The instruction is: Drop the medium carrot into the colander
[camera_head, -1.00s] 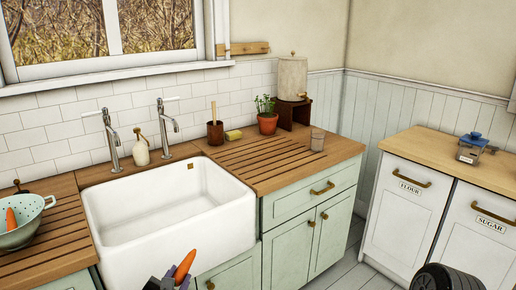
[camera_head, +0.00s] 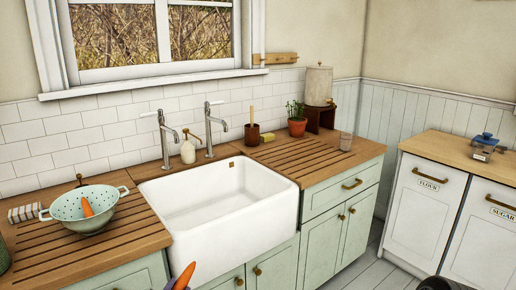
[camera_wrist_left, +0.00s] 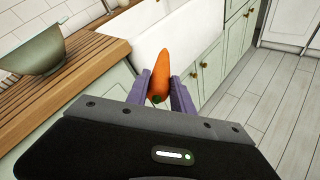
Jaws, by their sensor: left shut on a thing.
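My left gripper (camera_wrist_left: 158,92) is shut on an orange carrot (camera_wrist_left: 162,68), which points up and out from between the purple fingers. In the head view this held carrot (camera_head: 185,276) shows at the bottom edge, in front of the sink, with only a bit of the gripper beside it. The pale green colander (camera_head: 68,220) stands on the wooden drainboard left of the sink, with another carrot (camera_head: 87,207) in it. The colander also shows at the upper left of the left wrist view (camera_wrist_left: 38,52), apart from the held carrot. My right gripper is not in view.
The white sink (camera_head: 225,230) lies right of the colander. Two taps, a soap bottle (camera_head: 188,152) and a brown pot (camera_head: 251,134) stand behind it. A striped cloth (camera_head: 25,212) lies beside the colander. The drainboard (camera_head: 125,235) in front of the colander is clear.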

